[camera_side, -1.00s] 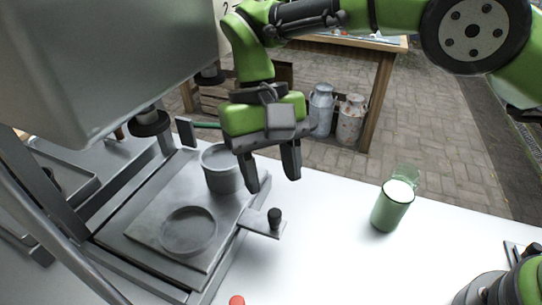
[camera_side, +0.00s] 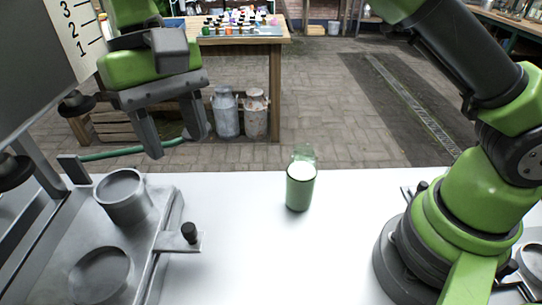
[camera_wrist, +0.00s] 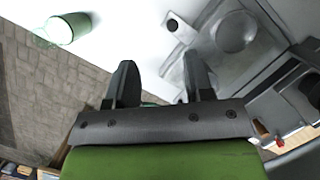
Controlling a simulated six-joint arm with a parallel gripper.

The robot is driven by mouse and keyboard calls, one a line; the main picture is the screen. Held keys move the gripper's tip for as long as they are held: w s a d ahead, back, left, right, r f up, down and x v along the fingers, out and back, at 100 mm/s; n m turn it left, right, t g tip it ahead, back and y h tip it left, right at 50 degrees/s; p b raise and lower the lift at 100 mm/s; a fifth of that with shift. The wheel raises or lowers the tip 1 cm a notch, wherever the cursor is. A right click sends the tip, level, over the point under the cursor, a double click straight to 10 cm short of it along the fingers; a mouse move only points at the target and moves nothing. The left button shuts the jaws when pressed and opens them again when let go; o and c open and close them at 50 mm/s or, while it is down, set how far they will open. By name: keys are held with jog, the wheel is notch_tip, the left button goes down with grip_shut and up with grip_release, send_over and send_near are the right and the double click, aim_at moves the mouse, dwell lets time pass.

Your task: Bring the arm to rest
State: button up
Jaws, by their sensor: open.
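My gripper (camera_side: 175,140) is open and empty. It hangs in the air at the upper left of the side view, above and behind the grey metal plate with the metal cup. In the wrist view my gripper (camera_wrist: 157,80) shows two dark fingers apart with nothing between them. My green arm rises from its base at the right of the side view.
A green cup (camera_side: 300,188) with white contents stands on the white table (camera_side: 245,250); it also shows in the wrist view (camera_wrist: 68,28). A grey metal cup (camera_side: 125,198) sits on the plate (camera_side: 150,255) with a black knob (camera_side: 189,232). Milk cans (camera_side: 226,115) stand behind. The table's middle is clear.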

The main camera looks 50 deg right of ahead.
jog(key=s+d+r+m+t+y, duration=0.2)
jog(key=s+d+r+t, duration=0.3)
jog(key=d+r, duration=0.65)
jog(key=s+d+f+m+t, duration=0.1)
jog(key=s+d+f+t, duration=0.1)
jog(key=s+d+t, duration=0.3)
jog(key=s+d, duration=0.3)
jog(key=s, duration=0.3)
jog(key=shift+f+m+t+h, duration=0.3)
jog(key=shift+f+m+h, duration=0.1)
jog(key=shift+s, duration=0.1)
